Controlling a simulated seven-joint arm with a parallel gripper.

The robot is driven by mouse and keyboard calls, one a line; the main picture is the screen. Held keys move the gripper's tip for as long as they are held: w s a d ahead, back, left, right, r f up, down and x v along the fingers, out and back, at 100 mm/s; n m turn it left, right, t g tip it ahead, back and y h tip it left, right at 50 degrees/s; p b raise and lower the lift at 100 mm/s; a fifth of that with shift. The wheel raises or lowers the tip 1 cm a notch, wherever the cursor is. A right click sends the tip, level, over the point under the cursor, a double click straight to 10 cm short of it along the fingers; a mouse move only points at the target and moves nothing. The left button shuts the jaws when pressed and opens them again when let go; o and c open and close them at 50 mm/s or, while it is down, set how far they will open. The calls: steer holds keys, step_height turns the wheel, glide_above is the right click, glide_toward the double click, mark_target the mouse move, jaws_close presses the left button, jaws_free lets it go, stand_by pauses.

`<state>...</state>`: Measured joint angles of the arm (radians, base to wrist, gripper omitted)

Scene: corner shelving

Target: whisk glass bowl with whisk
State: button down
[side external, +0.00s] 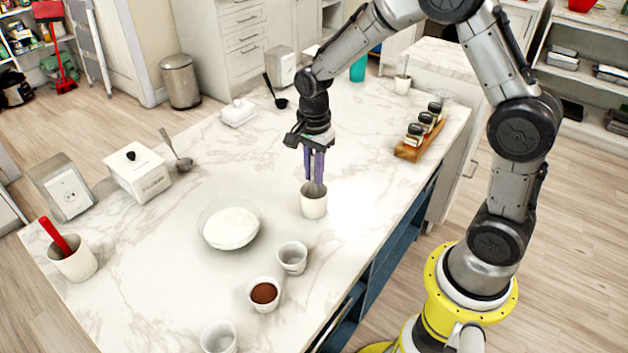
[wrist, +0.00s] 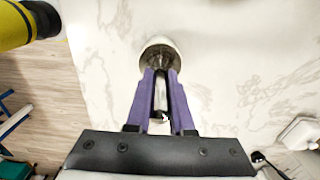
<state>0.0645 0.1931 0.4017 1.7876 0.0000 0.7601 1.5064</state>
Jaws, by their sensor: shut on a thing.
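My gripper (side external: 315,163), with purple fingers, points down over a white cup (side external: 314,204) near the middle of the counter. The fingers are shut on a whisk, whose metal handle (wrist: 161,92) shows between them in the wrist view. The whisk's lower end is inside the cup, which also shows in the wrist view (wrist: 160,43); most of the whisk is hidden by the cup and fingers. The glass bowl (side external: 230,244), holding white powder, sits on the counter to the left of and nearer the camera than the cup.
Small bowls, one empty (side external: 292,257) and one with brown powder (side external: 264,294), stand near the glass bowl. A spice rack (side external: 420,145) is at right. A flour box (side external: 138,175) and a cup with a red handle (side external: 73,262) stand left. The counter behind my gripper is mostly clear.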

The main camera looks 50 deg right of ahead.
step_height(320, 180, up, 8)
steer(key=shift+r, duration=0.25)
steer(key=w+a+r+t+y, duration=0.1)
steer(key=w+a, duration=0.3)
steer(key=a, duration=0.4)
steer(key=w+a+r+t, duration=0.1)
steer(key=w+a+r, duration=0.1)
steer(key=w+a, duration=0.5)
step_height(320, 180, down, 12)
steer(key=s+a, duration=0.2)
steer(key=shift+s+r, duration=0.2)
steer(key=shift+s, duration=0.05)
steer(key=shift+d, duration=0.1)
stand_by(0.5)
